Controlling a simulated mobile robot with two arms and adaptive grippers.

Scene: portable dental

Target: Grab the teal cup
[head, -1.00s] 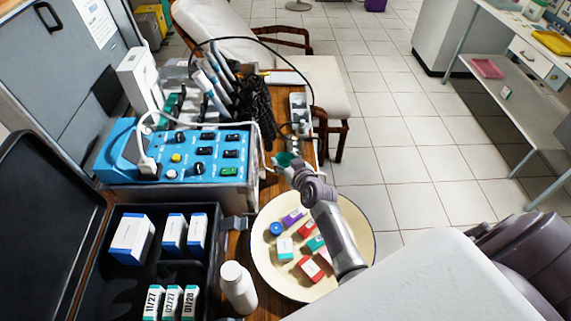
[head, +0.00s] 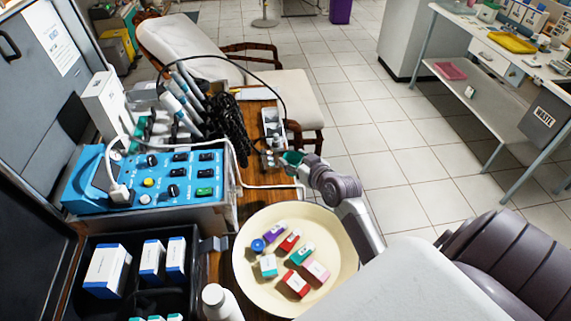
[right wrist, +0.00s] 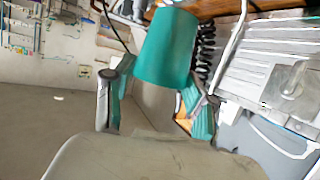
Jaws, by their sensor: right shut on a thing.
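The teal cup (head: 292,157) is at the right edge of the wooden table, beyond the cream plate, in the head view. In the right wrist view the cup (right wrist: 166,48) is large, tilted, and between my two fingers. My right gripper (head: 303,166) is shut on the cup; in the right wrist view its teal-padded fingers (right wrist: 158,98) are on either side of the cup's lower part. Whether the cup touches the table cannot be told. My left gripper is not in view.
The cream plate (head: 252,292) holds several small coloured boxes. A blue control unit (head: 140,188), black cable coil (head: 232,122) and white bottle (head: 218,302) crowd the table. A white cable runs near the cup. Tiled floor (head: 400,160) to the right is open.

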